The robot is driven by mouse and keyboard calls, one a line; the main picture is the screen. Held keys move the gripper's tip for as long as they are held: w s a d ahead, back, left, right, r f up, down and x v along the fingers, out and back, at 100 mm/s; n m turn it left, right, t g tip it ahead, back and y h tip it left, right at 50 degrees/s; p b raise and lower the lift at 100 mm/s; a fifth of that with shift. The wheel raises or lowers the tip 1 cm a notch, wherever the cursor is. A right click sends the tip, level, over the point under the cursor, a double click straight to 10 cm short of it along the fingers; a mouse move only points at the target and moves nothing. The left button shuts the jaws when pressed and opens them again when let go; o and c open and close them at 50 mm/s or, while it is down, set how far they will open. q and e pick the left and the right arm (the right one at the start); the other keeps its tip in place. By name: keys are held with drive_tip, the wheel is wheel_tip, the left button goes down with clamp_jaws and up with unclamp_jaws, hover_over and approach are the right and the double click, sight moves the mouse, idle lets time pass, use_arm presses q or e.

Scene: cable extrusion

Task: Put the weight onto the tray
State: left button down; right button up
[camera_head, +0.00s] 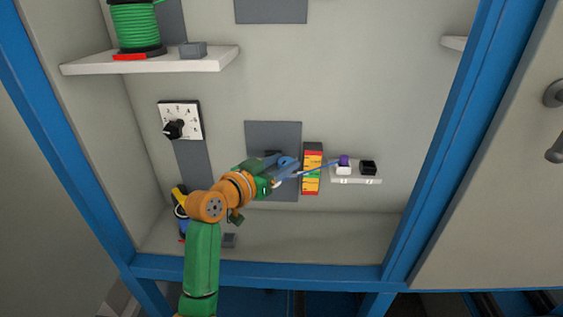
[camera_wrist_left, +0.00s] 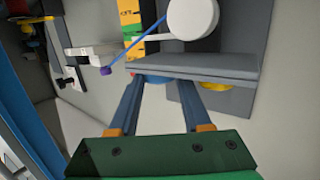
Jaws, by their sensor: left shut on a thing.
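My left gripper (camera_head: 283,170) reaches to the dark grey panel at the back of the cabinet. In the left wrist view its two fingers (camera_wrist_left: 160,104) are shut on a blue rounded thing (camera_wrist_left: 152,79), which looks like the weight. Most of it is hidden. A grey flat plate (camera_wrist_left: 205,66), which looks like the tray, crosses in front of the fingertips and covers them. I cannot tell whether the blue thing touches the plate. My right gripper is not in view.
A blue cable (camera_head: 318,170) runs from a purple piece (camera_head: 344,159) on a small white shelf to near my gripper. An orange and yellow block (camera_head: 312,168) stands close to the right. A green spool (camera_head: 136,27) and a grey block (camera_head: 193,50) sit on the upper shelf.

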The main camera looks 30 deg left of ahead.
use_arm(q)
drive_tip(key=shift+c, duration=1.4)
unclamp_jaws()
drive_tip(key=shift+s, duration=0.1)
drive_tip(key=b+v, duration=0.1)
drive_tip(key=v, duration=0.6)
drive_tip(key=s+d+r+p, duration=0.1)
drive_tip(key=s+d+p, duration=0.1)
drive_tip(key=s+p, duration=0.3)
drive_tip(key=p, duration=0.4)
drive_tip(key=shift+s+d, duration=0.2)
drive_tip(key=shift+d, duration=0.05)
